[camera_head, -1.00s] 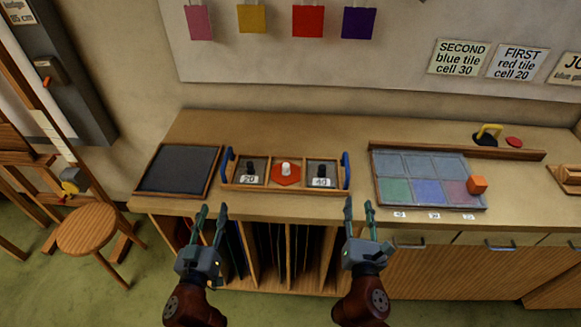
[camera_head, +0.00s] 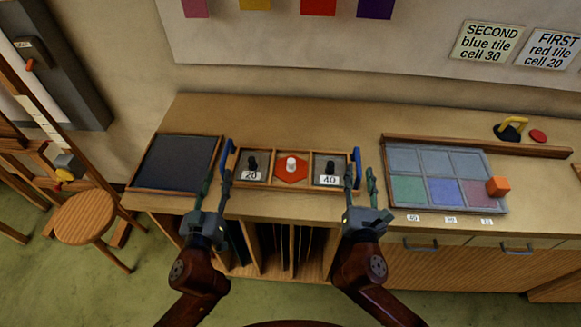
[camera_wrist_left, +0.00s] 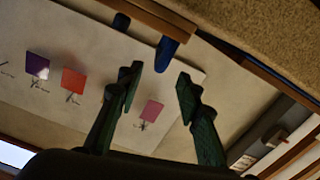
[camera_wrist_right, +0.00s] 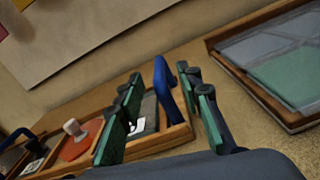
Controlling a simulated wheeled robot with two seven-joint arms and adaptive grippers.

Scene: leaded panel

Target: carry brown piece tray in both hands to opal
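The brown piece tray (camera_head: 268,185) is a wooden tray on the bench with two upright blue handles. It holds a red hexagon with a white knob and dark knobbed pieces marked 20 and 40. My left gripper (camera_head: 217,178) is open at the tray's left end; its left handle (camera_wrist_left: 167,52) shows just beyond the fingers in the left wrist view. My right gripper (camera_head: 360,177) is open at the right end; in the right wrist view the right handle (camera_wrist_right: 170,85) stands between the parted fingers. Contact with either handle cannot be told. I cannot identify anything as opal.
A dark framed panel (camera_head: 180,163) lies close left of the tray. The leaded panel (camera_head: 433,160) lies to the right, with an orange cube (camera_head: 498,187) on its edge. Bare bench lies behind the tray. A stool (camera_head: 85,216) stands at left.

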